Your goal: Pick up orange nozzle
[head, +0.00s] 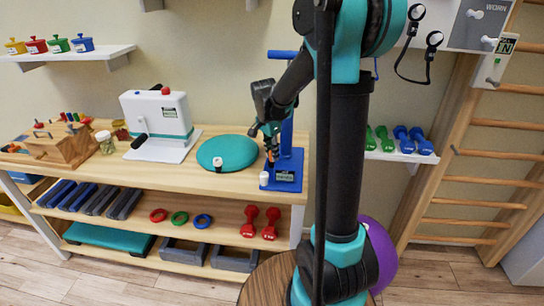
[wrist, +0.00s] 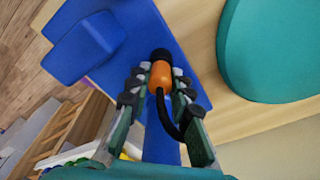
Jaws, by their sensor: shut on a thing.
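The orange nozzle (wrist: 160,76) has a black tip and a black hose curving away from it. In the wrist view it sits between the two fingers of my gripper (wrist: 156,85), which is shut on it. In the head view my gripper (head: 271,148) is at the blue stand (head: 289,165) near the right end of the wooden table, and only a small bit of orange shows there. The blue stand also shows under the nozzle in the wrist view (wrist: 128,22). I cannot tell whether the nozzle touches the stand.
A teal disc (head: 228,151) lies left of the stand, with a small white-topped thing (head: 217,163) at its front edge. A small white cylinder (head: 264,178) stands at the blue base. A white device (head: 157,115) stands farther left. Dumbbells (head: 411,140) sit on a shelf right.

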